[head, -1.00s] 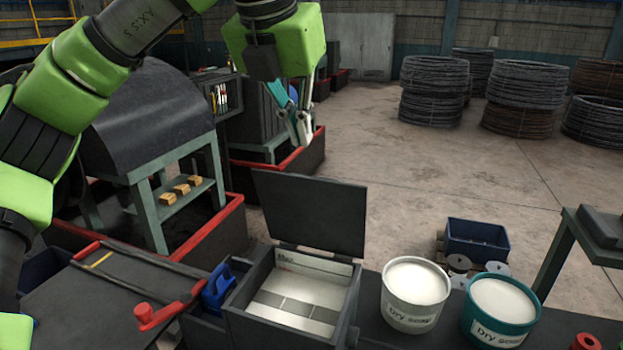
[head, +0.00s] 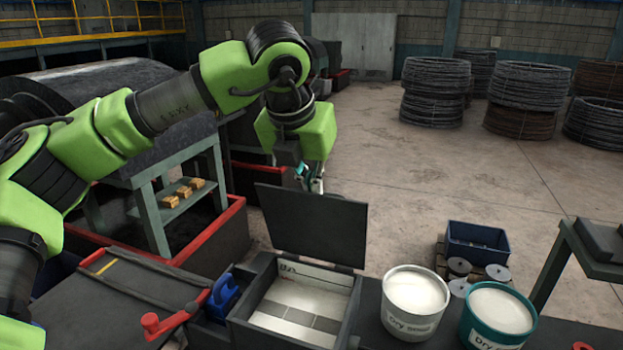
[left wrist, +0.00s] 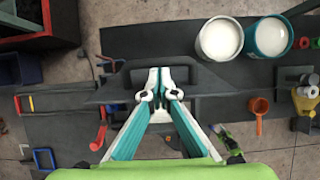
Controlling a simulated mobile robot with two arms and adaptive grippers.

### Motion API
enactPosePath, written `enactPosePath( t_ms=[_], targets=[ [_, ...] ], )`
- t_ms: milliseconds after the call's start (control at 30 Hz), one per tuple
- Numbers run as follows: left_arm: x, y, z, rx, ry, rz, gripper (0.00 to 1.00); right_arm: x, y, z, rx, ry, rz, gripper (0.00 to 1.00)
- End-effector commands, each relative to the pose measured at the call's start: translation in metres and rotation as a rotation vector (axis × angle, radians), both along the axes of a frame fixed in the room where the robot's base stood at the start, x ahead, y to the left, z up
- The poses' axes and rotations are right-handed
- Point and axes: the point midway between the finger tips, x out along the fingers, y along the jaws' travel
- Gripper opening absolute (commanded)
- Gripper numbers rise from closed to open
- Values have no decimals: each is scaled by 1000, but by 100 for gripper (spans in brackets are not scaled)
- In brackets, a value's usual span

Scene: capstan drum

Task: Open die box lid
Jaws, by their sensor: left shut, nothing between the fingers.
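The die box (head: 240,325) stands on the bench at the front with its dark lid (head: 312,228) raised, about upright along the back edge. Inside are a white label and pale and grey compartments (head: 300,302). My left gripper (head: 315,186) is shut and empty, just beyond the lid's top edge, its tips partly hidden behind the lid in the head view. In the left wrist view the closed fingertips (left wrist: 157,80) point at the dark lid (left wrist: 205,78); I cannot tell whether they touch it. My right gripper is not in view.
A white bucket (head: 412,305) and a teal bucket (head: 495,320) stand right of the box. A blue tool (head: 222,295) and a red handle (head: 160,325) are to its left. Open floor lies beyond the lid.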

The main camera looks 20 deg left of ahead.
Motion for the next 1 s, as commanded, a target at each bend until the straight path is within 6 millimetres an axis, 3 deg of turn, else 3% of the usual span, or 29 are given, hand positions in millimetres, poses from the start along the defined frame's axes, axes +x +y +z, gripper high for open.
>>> enactPosePath(
  t_ms=[267, 733, 1000],
  targets=[
    [4, 0, 0, 0, 0, 1, 0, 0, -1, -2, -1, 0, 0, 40],
    [75, -3, -2, 0, 2, 1, 0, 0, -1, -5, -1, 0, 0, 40],
    [91, -3, -6, 1, -1, 0, 0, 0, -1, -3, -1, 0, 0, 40]
  ],
)
